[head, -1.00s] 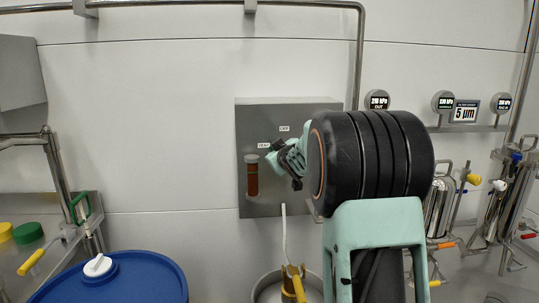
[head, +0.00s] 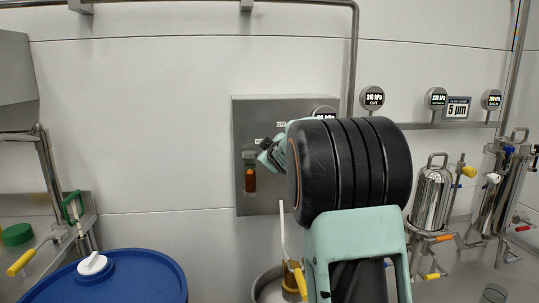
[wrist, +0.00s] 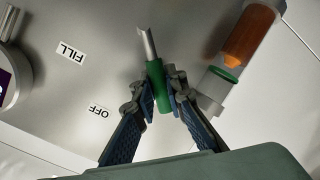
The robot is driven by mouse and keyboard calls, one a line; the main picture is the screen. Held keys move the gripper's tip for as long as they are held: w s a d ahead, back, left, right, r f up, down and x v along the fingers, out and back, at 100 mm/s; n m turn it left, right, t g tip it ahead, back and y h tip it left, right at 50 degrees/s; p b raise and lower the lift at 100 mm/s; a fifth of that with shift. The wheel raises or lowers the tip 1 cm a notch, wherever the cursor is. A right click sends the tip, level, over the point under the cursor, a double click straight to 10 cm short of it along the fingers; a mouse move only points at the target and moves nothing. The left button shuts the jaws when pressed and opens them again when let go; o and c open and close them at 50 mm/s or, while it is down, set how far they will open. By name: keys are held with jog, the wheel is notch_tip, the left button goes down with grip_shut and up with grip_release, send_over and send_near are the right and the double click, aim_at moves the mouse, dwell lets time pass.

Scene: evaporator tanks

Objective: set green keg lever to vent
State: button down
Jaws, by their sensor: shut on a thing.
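The green lever (wrist: 157,92) has a bare metal shank (wrist: 147,45) and stands out from a grey wall panel. My gripper (wrist: 162,90) is shut on its green grip, one finger on each side. In the wrist view the printing is upside down, and the lever is to the right of the OFF label (wrist: 99,111) and the FILL label (wrist: 72,52). No VENT label can be read there.
The sight tube (wrist: 250,35) is close to my right finger in the wrist view. A blue drum (head: 130,278) stands front left. Steel filter housings (head: 431,200) and pressure gauges (head: 371,98) are at the right. The wall left of the panel is clear.

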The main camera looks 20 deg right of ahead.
jog(key=shift+f, duration=0.1)
jog(key=c, duration=1.9)
grip_release()
jog(key=shift+c, duration=0.2)
jog(key=v, duration=1.2)
jog(key=shift+a, duration=0.1)
